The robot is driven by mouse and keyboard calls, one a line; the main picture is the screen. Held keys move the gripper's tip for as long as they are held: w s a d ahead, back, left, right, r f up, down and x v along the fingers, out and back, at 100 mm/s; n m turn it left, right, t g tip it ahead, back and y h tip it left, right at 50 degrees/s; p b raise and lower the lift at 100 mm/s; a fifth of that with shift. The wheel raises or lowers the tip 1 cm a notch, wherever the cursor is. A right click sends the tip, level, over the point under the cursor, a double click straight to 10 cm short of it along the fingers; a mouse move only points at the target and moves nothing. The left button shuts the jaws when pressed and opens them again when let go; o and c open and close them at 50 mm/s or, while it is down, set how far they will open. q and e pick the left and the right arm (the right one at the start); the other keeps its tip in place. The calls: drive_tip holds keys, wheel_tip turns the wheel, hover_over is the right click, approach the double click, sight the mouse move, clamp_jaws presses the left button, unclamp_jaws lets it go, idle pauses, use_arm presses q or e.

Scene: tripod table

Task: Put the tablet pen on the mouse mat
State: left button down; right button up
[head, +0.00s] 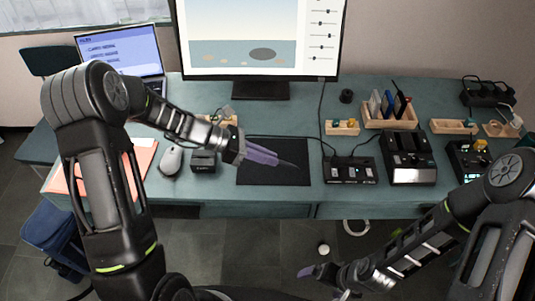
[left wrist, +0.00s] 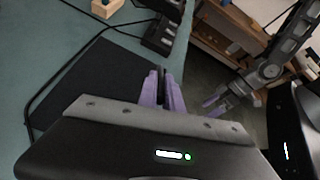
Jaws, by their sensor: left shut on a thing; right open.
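The tablet pen (head: 287,164) is a thin dark stick held in my left gripper (head: 264,156), whose purple fingers are shut on it. In the left wrist view the dark pen (left wrist: 162,84) stands between the purple fingers (left wrist: 161,92). The black mouse mat (head: 262,179) lies on the desk under the gripper, and it also shows in the left wrist view (left wrist: 85,78). The pen is over the mat; I cannot tell whether it touches it. My right gripper (head: 318,273) is open and empty, low in front of the desk.
The monitor (head: 262,40), a laptop (head: 121,50) and wooden trays (head: 389,116) are behind. An orange folder (head: 140,158) lies at the left.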

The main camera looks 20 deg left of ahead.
use_arm(q)
drive_tip(key=shift+f+b, duration=0.75)
drive_tip(key=shift+f, duration=0.7)
drive_tip(key=c, duration=1.4)
unclamp_jaws()
drive_tip(key=shift+c, duration=0.2)
drive_tip(key=shift+o, duration=0.4)
drive_tip(key=shift+o, duration=0.9)
